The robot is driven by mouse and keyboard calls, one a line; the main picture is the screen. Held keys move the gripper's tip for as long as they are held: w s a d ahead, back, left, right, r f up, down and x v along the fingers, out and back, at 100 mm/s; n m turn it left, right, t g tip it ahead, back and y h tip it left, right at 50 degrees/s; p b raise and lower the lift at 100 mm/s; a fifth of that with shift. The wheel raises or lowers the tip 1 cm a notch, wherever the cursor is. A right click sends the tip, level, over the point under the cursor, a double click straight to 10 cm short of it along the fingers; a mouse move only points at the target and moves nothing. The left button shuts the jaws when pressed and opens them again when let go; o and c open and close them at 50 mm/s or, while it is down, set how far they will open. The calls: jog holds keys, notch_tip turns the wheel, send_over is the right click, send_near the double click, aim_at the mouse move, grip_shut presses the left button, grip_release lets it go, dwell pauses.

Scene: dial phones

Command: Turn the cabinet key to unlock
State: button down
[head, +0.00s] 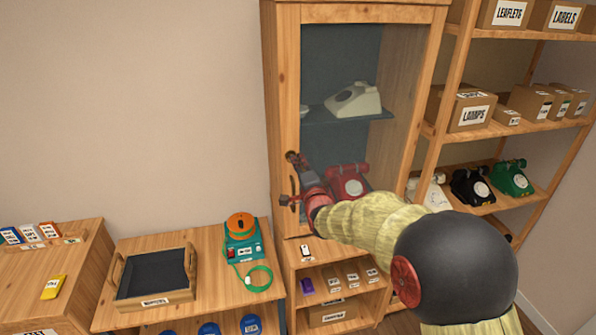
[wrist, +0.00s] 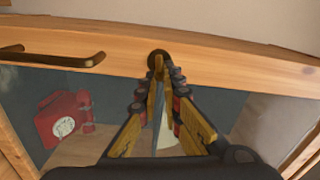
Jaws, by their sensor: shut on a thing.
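The wooden cabinet (head: 287,80) has a glass door with a wooden frame. In the wrist view its door frame (wrist: 230,62) runs across the picture, with a dark round lock (wrist: 158,56) at the middle. My gripper (wrist: 162,75) has its fingertips right at this lock and is shut on the cabinet key, which is mostly hidden between the fingers. In the head view my gripper (head: 293,180) is at the left frame of the door. The door looks closed. The key's turn angle cannot be told.
A dark door handle (wrist: 50,57) is left of the lock in the wrist view. Behind the glass are a red phone (head: 347,181) and a white phone (head: 354,101). Shelves with boxes (head: 470,111) stand at right; a table with a tray (head: 152,302) is at left.

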jog(key=shift+f+m+b, duration=0.15)
jog(key=shift+m+b, duration=0.55)
jog(key=shift+m, duration=0.2)
jog(key=c, duration=2.1)
grip_release()
jog(key=shift+d, duration=0.1)
jog(key=shift+o, duration=0.6)
jog(key=v, duration=1.1)
jog(key=shift+s, duration=0.4)
jog(key=shift+d, duration=0.1)
